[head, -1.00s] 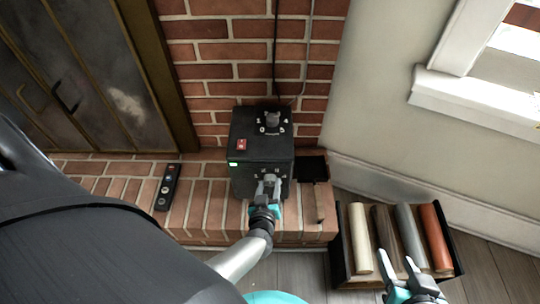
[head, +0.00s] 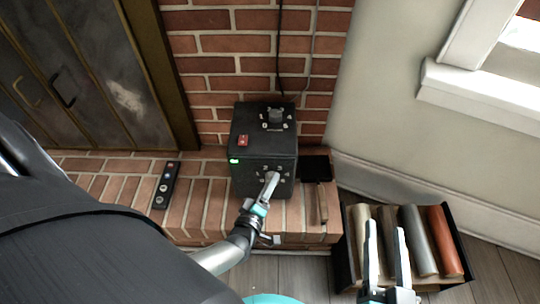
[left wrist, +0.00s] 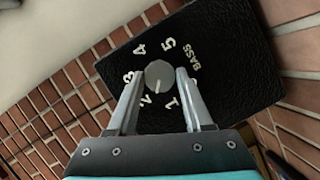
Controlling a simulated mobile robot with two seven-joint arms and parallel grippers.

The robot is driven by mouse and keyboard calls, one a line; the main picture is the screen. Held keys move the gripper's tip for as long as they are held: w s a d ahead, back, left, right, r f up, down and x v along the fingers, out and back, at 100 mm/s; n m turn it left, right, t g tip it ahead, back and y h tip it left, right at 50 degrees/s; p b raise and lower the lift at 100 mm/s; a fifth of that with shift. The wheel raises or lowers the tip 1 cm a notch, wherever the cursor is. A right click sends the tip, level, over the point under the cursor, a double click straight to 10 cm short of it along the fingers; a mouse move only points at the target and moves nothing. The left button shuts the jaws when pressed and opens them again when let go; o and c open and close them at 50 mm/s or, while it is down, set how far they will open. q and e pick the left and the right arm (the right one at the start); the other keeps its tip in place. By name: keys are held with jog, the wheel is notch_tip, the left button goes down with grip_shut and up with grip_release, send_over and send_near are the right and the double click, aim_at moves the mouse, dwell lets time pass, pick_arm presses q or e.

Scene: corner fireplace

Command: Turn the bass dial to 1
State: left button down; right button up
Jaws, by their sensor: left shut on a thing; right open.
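The black speaker box (head: 250,148) stands on the brick hearth. The bass dial (left wrist: 158,75) is a round grey knob on its front face, with BASS and the numbers 1 to 5 around it in the left wrist view. A pale mark on the knob points down in that view, roughly between 2 and 1. My left gripper (left wrist: 158,83) is shut on the bass dial, one finger on each side. In the head view my left gripper (head: 271,180) hides most of the dial. My right gripper (head: 387,229) is open and empty at the lower right.
A second knob (head: 275,117) and a red switch (head: 243,141) are on the box's top. A remote (head: 166,185) lies on the hearth (head: 205,205) to the left. A black crate (head: 455,225) of rolled items stands near my right gripper.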

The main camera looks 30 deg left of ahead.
pick_arm(q)
jog(key=shift+f+n+t, duration=0.15)
jog(key=shift+n+t, duration=0.25)
jog(key=shift+n, duration=0.7)
jog(key=shift+n+t, duration=0.4)
jog(key=shift+n, duration=0.5)
jog(key=shift+c, duration=1.5)
grip_release()
